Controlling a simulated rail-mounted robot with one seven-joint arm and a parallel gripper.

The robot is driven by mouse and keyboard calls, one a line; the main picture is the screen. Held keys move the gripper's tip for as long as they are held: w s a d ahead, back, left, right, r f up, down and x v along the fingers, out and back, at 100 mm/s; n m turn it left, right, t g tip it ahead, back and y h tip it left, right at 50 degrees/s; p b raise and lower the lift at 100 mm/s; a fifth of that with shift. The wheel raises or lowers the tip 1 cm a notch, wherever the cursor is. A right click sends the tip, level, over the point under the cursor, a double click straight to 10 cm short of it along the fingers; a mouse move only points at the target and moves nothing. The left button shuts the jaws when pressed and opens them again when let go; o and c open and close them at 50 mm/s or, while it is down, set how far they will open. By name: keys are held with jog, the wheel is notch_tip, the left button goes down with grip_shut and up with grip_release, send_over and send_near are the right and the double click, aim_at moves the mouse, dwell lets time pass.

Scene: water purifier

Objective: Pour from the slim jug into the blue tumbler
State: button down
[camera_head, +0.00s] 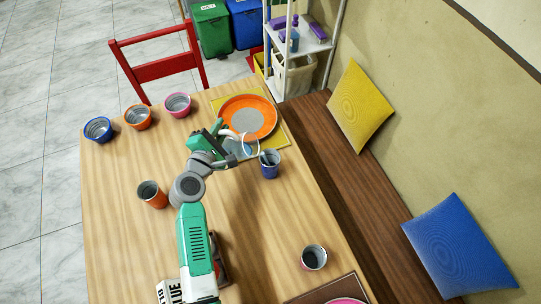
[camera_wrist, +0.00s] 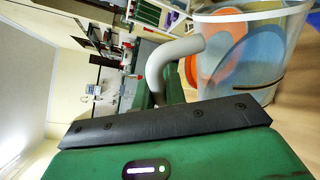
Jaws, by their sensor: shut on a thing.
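The slim jug (camera_head: 245,146) is clear with a white rim and a pale handle. My gripper (camera_head: 219,131) is shut on its handle and holds it tilted at the near edge of the orange plate. In the wrist view the jug (camera_wrist: 262,50) fills the upper right, with its white handle (camera_wrist: 172,58) running to the dark gripper pad. The blue tumbler (camera_head: 269,164) stands upright on the table, just right of and below the jug. The jug's mouth side is close to the tumbler's rim; I cannot tell whether they touch or whether any liquid flows.
An orange plate (camera_head: 248,104) lies on a yellow mat (camera_head: 284,134) behind the jug. An orange tumbler (camera_head: 152,195) stands left of my arm, another cup (camera_head: 314,258) at the front right. Blue, orange and pink bowls line the far left. A red chair (camera_head: 160,68) stands behind.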

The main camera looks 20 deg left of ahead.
jog(key=shift+w+d+r+m+p, duration=0.15)
jog(key=shift+d+r+m+p, duration=0.35)
jog(key=shift+r+p, duration=0.25)
dwell(1.5)
